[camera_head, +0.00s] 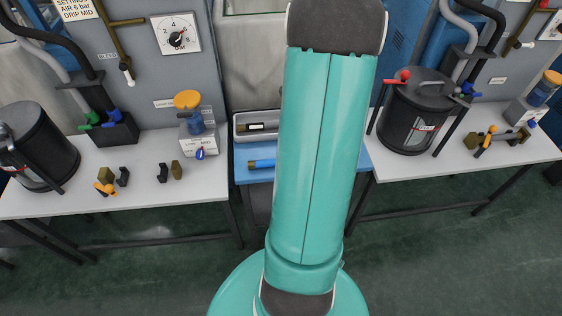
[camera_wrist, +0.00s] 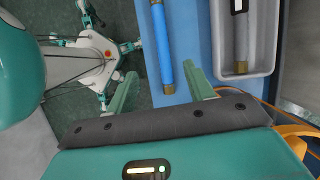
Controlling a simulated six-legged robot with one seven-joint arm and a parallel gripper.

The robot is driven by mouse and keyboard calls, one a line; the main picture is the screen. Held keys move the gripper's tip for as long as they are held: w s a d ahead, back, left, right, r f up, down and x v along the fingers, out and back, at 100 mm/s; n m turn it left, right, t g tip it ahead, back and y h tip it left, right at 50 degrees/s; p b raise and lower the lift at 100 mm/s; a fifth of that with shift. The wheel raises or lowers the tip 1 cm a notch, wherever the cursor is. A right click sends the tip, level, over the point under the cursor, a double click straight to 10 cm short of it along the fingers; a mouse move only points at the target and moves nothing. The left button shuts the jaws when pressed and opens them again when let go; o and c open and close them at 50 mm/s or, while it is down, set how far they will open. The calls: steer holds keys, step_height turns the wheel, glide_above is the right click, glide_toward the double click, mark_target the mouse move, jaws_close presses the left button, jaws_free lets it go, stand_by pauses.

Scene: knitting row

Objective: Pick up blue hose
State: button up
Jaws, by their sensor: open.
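The blue hose (camera_wrist: 162,45) runs down the upper middle of the wrist view, with a brass-coloured end (camera_wrist: 168,86). In the head view the blue hose (camera_head: 262,163) lies on a blue surface (camera_head: 246,178) between the two benches. My arm hides part of it there. My gripper (camera_wrist: 159,70) is open and empty, with one finger to the left and one to the right of the hose's lower end in the wrist view. I cannot tell the height gap between the fingers and the hose. My gripper is hidden in the head view.
A grey tray (camera_wrist: 274,60) holding a grey hose piece (camera_wrist: 241,45) lies right of the blue hose. An orange cable (camera_wrist: 290,128) is at the lower right. White benches (camera_head: 120,201) with dark pots and small fittings stand on both sides; green floor lies in front.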

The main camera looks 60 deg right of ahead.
mark_target(261, 164)
steer(key=shift+m, duration=0.3)
steer(key=x, duration=0.3)
steer(key=s+d+x, duration=0.1)
steer(key=x, duration=0.4)
steer(key=shift+d+f, duration=0.1)
steer(key=shift+f, duration=0.65)
steer(key=shift+x, duration=2.65)
steer(key=shift+w+d, duration=0.1)
steer(key=shift+w, duration=0.1)
steer(key=c, duration=1.1)
steer(key=shift+r, duration=0.1)
steer(key=shift+c, duration=0.2)
